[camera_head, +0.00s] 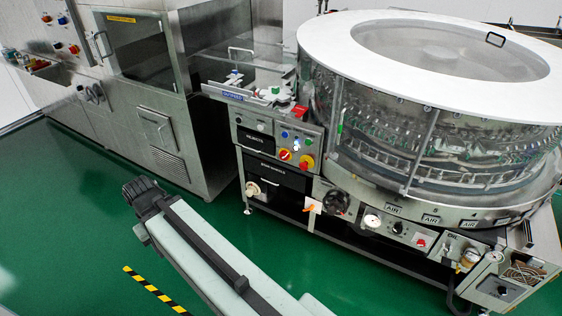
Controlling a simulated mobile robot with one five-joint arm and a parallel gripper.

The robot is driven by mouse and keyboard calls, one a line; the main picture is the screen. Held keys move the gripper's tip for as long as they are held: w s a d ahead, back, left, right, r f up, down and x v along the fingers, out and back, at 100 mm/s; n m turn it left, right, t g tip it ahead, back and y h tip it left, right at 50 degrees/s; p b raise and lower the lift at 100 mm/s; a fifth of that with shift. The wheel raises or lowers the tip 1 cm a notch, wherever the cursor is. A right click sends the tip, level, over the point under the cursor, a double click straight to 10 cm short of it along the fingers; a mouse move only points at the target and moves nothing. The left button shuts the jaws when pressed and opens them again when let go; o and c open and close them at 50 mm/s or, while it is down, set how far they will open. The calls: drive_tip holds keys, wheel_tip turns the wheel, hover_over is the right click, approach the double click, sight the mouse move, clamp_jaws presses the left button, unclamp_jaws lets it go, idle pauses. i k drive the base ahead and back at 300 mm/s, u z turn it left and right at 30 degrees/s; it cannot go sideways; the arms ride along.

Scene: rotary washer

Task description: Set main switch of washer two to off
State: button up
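The rotary washer (420,150) is a large round drum with clear walls and a white ring top, at the right. The setting of either is too small to read, and I cannot tell which is the main switch. My arm reaches from the bottom edge toward the upper left. Its dark end (140,190) is over the floor, left of the panel and apart from it. No fingers can be made out there.
A steel cabinet (165,100) with a dark window stands at the upper left, with more coloured controls (73,48) on its far left part. Below the washer are a black handwheel (336,202) and gauges. Green floor (70,230) is open at the left, with a yellow-black stripe (150,288).

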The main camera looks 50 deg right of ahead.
sight(283, 156)
drive_tip(key=u, duration=0.25)
drive_tip(key=i, duration=1)
drive_tip(key=u, duration=0.05)
